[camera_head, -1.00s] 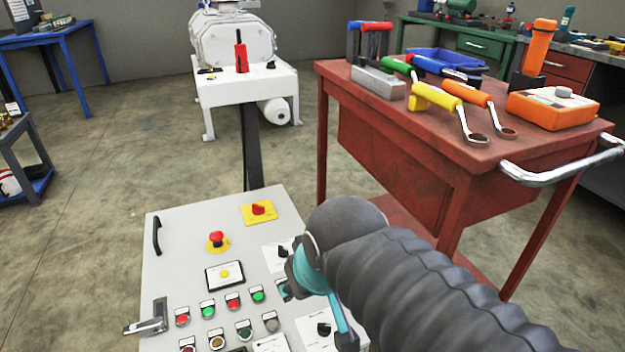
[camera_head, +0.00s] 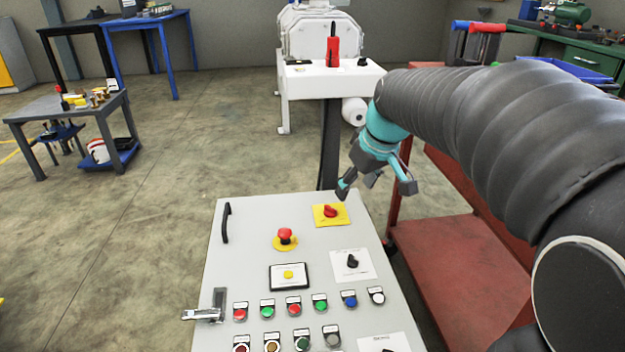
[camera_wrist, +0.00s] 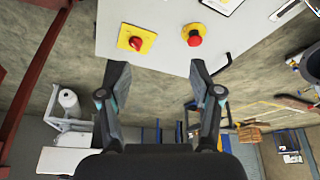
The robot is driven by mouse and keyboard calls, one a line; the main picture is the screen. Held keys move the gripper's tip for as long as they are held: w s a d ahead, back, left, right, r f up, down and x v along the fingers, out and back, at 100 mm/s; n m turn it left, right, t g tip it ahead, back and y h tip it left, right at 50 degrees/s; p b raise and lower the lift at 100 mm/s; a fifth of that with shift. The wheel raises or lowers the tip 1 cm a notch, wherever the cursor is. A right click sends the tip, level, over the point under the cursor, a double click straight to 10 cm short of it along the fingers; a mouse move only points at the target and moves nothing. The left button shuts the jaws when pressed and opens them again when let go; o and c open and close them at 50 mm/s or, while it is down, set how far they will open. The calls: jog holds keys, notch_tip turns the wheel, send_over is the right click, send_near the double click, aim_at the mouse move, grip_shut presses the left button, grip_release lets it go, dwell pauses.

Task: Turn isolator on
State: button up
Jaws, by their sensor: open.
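The isolator is a red rotary knob (camera_head: 331,211) on a yellow square plate at the top right of the grey control panel (camera_head: 245,255). It also shows in the wrist view (camera_wrist: 136,42), beyond my fingertips and nearer the left one. My gripper (camera_head: 375,187) hangs near the panel's upper right corner, to the right of the isolator and slightly above it in the head view. Its fingers are spread and empty, apart from the knob. The exact height over the panel is hard to tell.
A red mushroom button (camera_head: 285,236) on a yellow disc sits left of and below the isolator; it also shows in the wrist view (camera_wrist: 194,36). A black selector (camera_head: 351,261) and several coloured buttons lie lower. A red cart (camera_head: 450,250) stands right of the panel. A white pump (camera_head: 320,45) stands behind.

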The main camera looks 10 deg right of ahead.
aim_at(331, 207)
jog(key=w+d+f+n+y+b, duration=0.15)
jog(key=w+f, duration=0.25)
jog(key=w, duration=0.4)
jog(key=w+d+f+n, duration=0.2)
jog(key=w+f, duration=0.2)
jog(key=w, duration=0.4)
jog(key=shift+g, duration=0.4)
jog(key=b+x, duration=0.1)
jog(key=x, duration=1.3)
